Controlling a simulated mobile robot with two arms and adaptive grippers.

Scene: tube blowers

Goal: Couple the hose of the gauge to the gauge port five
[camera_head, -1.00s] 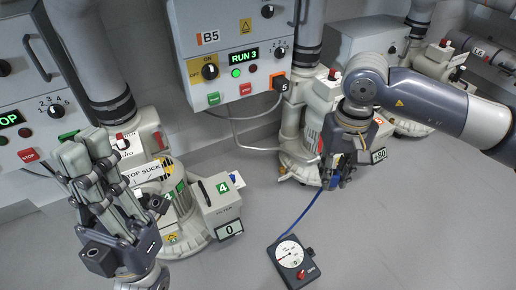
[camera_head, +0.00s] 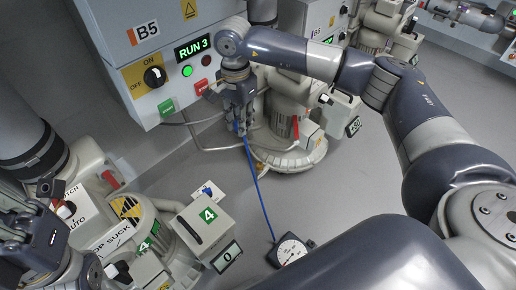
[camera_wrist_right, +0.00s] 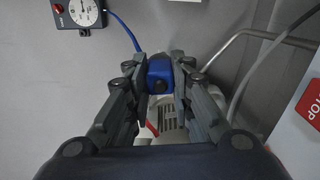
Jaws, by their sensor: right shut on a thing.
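The gauge (camera_head: 290,252) has a white round dial in a dark case and lies on the grey surface, partly hidden by my arm. It also shows in the right wrist view (camera_wrist_right: 84,12). Its blue hose (camera_head: 261,190) runs taut up to my right gripper (camera_head: 239,126). In the right wrist view, my right gripper (camera_wrist_right: 158,82) is shut on the blue hose end (camera_wrist_right: 159,72). The gripper is beside the lower right corner of the B5 box (camera_head: 150,60). Port five is hidden, apparently behind the gripper. My left gripper (camera_head: 40,235) is partly cut off at the left edge.
A pump unit with a green 4 block (camera_head: 208,215) stands at lower left, near my left gripper. Another pump (camera_head: 295,120) stands just behind the right gripper. A grey cable (camera_head: 205,148) hangs under the B5 box. The surface around the hose is bare.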

